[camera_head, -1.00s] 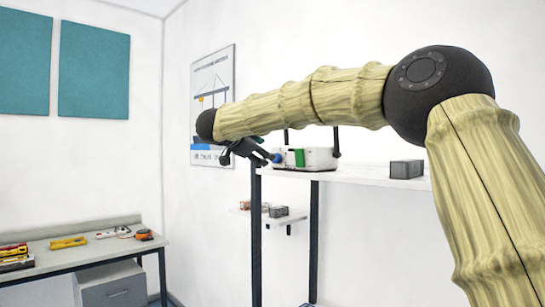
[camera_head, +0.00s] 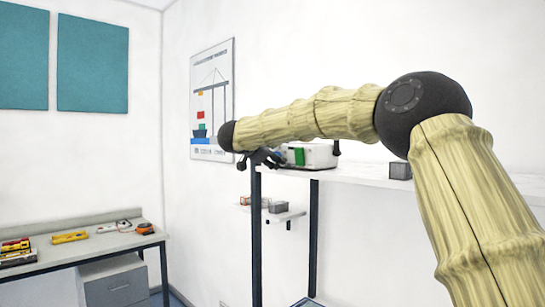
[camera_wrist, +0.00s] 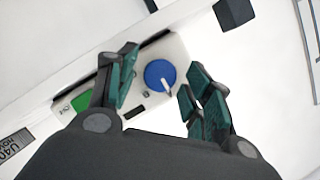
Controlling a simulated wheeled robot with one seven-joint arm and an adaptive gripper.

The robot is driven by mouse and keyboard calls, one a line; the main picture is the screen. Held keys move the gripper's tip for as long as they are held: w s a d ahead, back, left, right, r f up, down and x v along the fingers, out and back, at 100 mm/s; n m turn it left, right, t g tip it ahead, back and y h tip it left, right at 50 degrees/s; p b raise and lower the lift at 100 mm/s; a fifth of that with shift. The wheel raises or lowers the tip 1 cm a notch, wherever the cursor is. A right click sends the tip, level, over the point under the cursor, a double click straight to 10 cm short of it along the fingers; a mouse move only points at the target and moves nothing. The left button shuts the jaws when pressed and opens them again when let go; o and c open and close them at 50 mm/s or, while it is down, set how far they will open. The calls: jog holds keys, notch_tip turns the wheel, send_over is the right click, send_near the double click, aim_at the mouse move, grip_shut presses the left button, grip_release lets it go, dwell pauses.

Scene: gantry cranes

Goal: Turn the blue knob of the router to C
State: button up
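The white router (camera_head: 318,156) stands on the high shelf in the head view, with a green patch on its front. In the wrist view the router (camera_wrist: 172,47) lies slanted, and its blue knob (camera_wrist: 160,74) shows with a white pointer towards the lower right. My gripper (camera_wrist: 160,85) is open, with one teal-padded finger to the left of the knob and the other to the right. Neither finger visibly touches the knob. In the head view my gripper (camera_head: 262,158) is at the left end of the router, and the knob is mostly hidden there. The letters around the knob cannot be read.
The shelf (camera_head: 355,176) has a grey box (camera_head: 400,170) right of the router. Small boxes sit on a lower shelf (camera_head: 270,215). A workbench (camera_head: 95,245) with tools stands at the left.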

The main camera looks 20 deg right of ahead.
jog(key=c, duration=0.8)
jog(key=shift+f+b, duration=0.2)
jog(key=shift+b, duration=0.35)
jog(key=shift+w+a+f+m+t+h+b, duration=0.3)
jog(key=shift+m+h+b, duration=0.95)
jog(key=shift+m+b, duration=3.25)
jog(key=shift+s+d+f+m+t+h+b, duration=0.1)
jog(key=shift+s+d+m+t+h+b, duration=0.75)
jog(key=shift+m+b, duration=3.7)
jog(key=shift+w+a+f+m+t+h+b, duration=0.15)
jog(key=shift+w+a+m+h+b, duration=1.05)
jog(key=shift+m+b, duration=3.3)
jog(key=shift+s+d+n+h+b, duration=0.55)
jog(key=shift+n+h+b, duration=0.2)
jog(key=shift+b, duration=0.25)
